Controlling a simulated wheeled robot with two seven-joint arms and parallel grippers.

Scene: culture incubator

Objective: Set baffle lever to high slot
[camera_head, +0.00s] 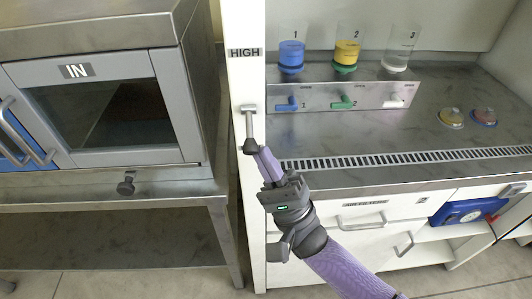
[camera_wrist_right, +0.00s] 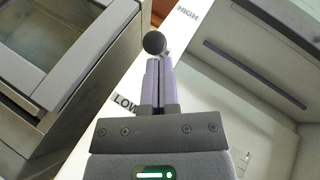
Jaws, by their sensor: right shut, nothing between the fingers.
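The baffle lever (camera_head: 249,131) is a grey bar with a dark round knob, on the white post (camera_head: 245,80) at the cabinet's left edge. In the head view it hangs down from its upper pivot, with the knob at its lower end. The HIGH label (camera_head: 244,53) is above it. My right gripper (camera_head: 265,160) is shut and empty, its fingertips close to the knob. In the right wrist view the knob (camera_wrist_right: 154,43) is just beyond the closed fingertips (camera_wrist_right: 159,62); I cannot tell if they touch. The LOW label (camera_wrist_right: 126,103) is partly hidden by the fingers. My left gripper is not in view.
A grey incubator box with an IN window (camera_head: 100,115) stands on a metal table to the left. To the right, a metal worktop (camera_head: 430,150) holds coloured containers and small valves. Drawers and a blue case (camera_head: 468,211) are below.

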